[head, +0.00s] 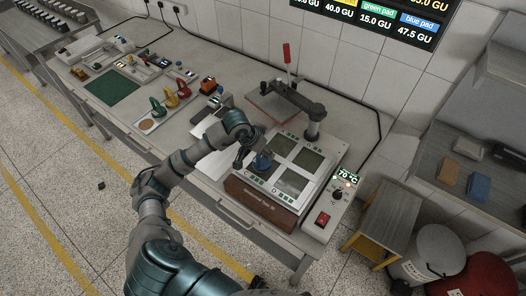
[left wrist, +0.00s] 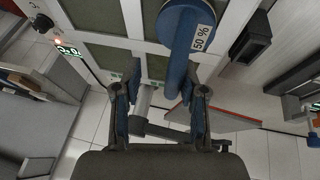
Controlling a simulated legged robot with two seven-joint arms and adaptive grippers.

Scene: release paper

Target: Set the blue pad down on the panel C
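The blue pad (head: 262,161) has a round head and a handle. In the left wrist view the pad (left wrist: 186,25) carries a "50 %" label. It is at the near-left panel of the four-panel press plate (head: 247,177) and hides most of that panel; whether it rests there or is just above, I cannot tell. The panel letters are too small to read. My left gripper (head: 241,157) is beside the pad. In the left wrist view its fingers (left wrist: 161,100) are spread wide, with the handle's end between them, nearer the right finger. My right gripper is not in view.
Three dark panels (head: 283,145) of the plate are uncovered. A raised press arm with a red lever (head: 287,55) stands behind. A control box (head: 333,200) showing 70 °C is at the right. Green, red and yellow handled pads (head: 170,98) stand farther left on the bench.

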